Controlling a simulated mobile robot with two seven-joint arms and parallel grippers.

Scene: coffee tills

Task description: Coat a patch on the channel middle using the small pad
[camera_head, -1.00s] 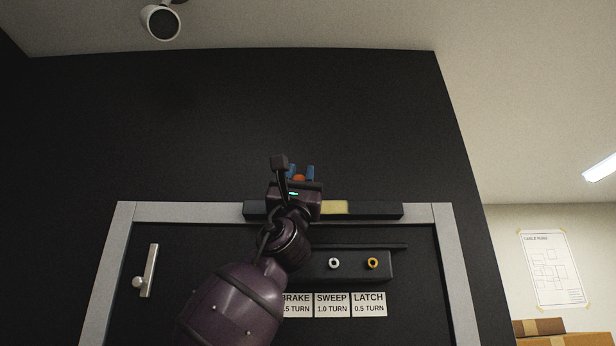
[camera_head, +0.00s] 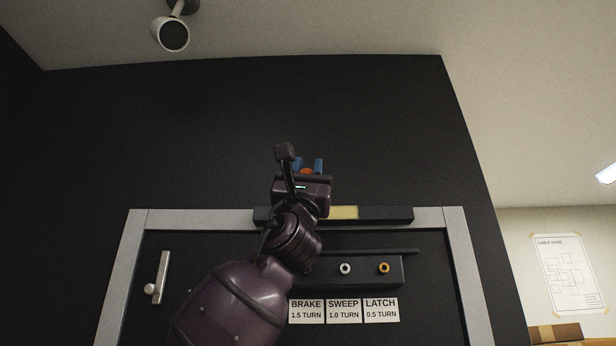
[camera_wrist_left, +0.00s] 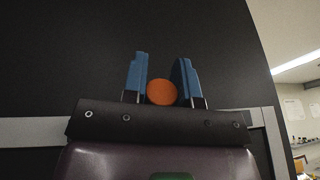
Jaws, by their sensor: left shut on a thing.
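My left gripper (camera_head: 309,166) is raised in front of the top of the door, seen from behind. In the left wrist view its two blue fingers (camera_wrist_left: 162,82) stand either side of a round orange end, which I take to be the small pad (camera_wrist_left: 162,93). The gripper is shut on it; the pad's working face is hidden. The channel is a long dark bar (camera_head: 390,214) across the door head, with a pale yellow patch (camera_head: 343,212) near its middle. My left arm covers part of the bar left of the patch. My right gripper is not in view.
Below the bar is a dark box with a silver valve (camera_head: 345,268) and a brass valve (camera_head: 384,268), above labels (camera_head: 343,311) reading BRAKE, SWEEP and LATCH. A door handle (camera_head: 157,277) is at left. The dark wall above is clear. A camera-like fixture (camera_head: 173,33) hangs from the ceiling.

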